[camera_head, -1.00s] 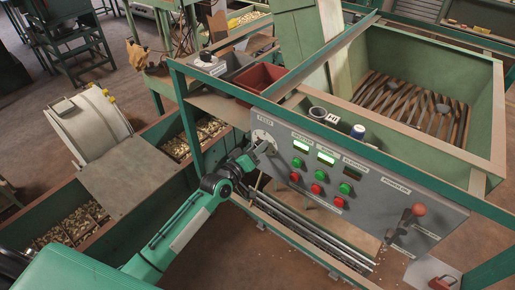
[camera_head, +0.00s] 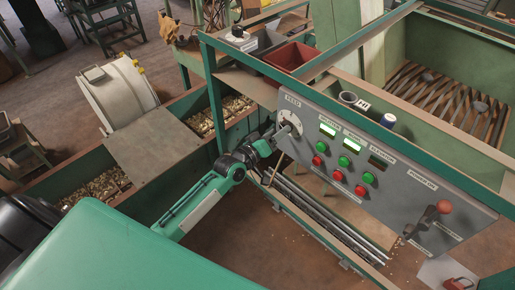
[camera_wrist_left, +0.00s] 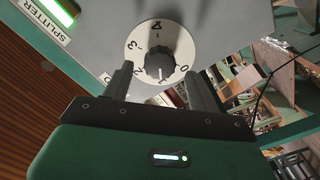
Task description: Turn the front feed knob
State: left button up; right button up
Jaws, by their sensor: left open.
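The feed knob (camera_wrist_left: 159,62) is black and round, on a white dial with numbers, in the left wrist view. In the head view the FEED dial (camera_head: 290,122) is at the left end of the grey control panel (camera_head: 330,190). My left gripper (camera_head: 278,136) is beside the dial, at its lower left in the head view. In the left wrist view its two fingers (camera_wrist_left: 159,78) are spread, one on each side of the knob's lower part, with a gap to the knob on both sides. I cannot tell how far the fingertips are from the panel. My right gripper is not in view.
The panel also carries green buttons (camera_head: 343,161), red buttons (camera_head: 337,176) and a red-knobbed lever (camera_head: 443,207). A green frame rail (camera_head: 330,100) runs above the panel. Metal rails (camera_head: 330,225) lie below. A red bin (camera_head: 297,58) stands behind.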

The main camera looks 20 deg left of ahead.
pick_arm(q)
jog(key=b+v, duration=0.2)
jog(key=v, duration=0.8)
jog(key=shift+s, duration=0.4)
jog(key=shift+a, duration=0.15)
jog(key=s+a+f+g+y, duration=0.1)
jog(key=a+f+g+y, duration=0.1)
jog(key=f, duration=1)
jog(key=s+a+f+g+y, duration=0.1)
jog(key=s+a+f+g, duration=0.1)
jog(key=f, duration=1)
jog(key=s+f+m+g+y, duration=0.1)
jog(key=s+f+g, duration=0.1)
jog(key=s+f, duration=0.5)
jog(key=s+f+m+g+y, duration=0.1)
jog(key=s+f+g, duration=0.1)
jog(key=f, duration=0.8)
jog(key=s+f+m+g, duration=0.2)
jog(key=s+f, duration=0.4)
jog(key=s, duration=0.5)
jog(key=s+d+f+m+g, duration=0.1)
jog(key=s+f+g, duration=0.2)
jog(key=s+f, duration=0.4)
jog(key=s+f+m+g+y, duration=0.1)
jog(key=s+f, duration=0.6)
jog(key=s, duration=0.8)
jog(key=shift+s+d+m+g, duration=0.25)
jog(key=shift+d+m+g, duration=0.15)
jog(key=shift+m+g, duration=0.5)
